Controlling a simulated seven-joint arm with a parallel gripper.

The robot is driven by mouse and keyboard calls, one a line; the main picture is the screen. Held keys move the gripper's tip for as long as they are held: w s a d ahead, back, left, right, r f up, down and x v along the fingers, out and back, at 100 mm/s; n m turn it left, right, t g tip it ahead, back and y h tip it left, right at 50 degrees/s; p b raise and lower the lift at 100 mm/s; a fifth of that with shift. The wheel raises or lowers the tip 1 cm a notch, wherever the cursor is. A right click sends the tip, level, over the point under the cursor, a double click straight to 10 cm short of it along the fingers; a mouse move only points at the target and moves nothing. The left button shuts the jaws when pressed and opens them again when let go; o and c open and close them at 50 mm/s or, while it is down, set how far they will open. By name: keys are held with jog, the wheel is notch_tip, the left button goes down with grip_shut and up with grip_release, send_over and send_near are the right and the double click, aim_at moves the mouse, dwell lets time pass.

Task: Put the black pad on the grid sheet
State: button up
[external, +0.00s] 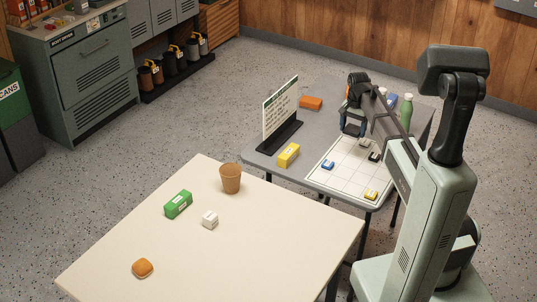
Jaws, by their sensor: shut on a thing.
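The grid sheet (344,172) is a white sheet with dark grid lines, lying on the grey table. My gripper (352,132) is over the sheet's far edge, pointing down, with its fingers shut on a small dark thing. It looks like the black pad, but it is mostly hidden between the fingers and too small to make out clearly. Whether it touches the surface I cannot tell. On the sheet are a small blue piece (327,165) at the left, a yellow piece (370,195) near the front corner, a black piece (374,156) and a greyish piece (364,142).
On the grey table (262,160) stand a sign (280,112), a yellow box (288,155), an orange block (311,103) and a green bottle (406,111). The cream table (250,255) in front holds a brown cup (230,178), a green box (178,204) and smaller items.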

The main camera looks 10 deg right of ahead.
aim_at(349, 156)
jog(key=shift+f, duration=5.1)
jog(key=shift+f, duration=0.15)
jog(key=o, duration=1)
notch_tip(349, 156, up, 12)
jog(key=shift+r, duration=0.15)
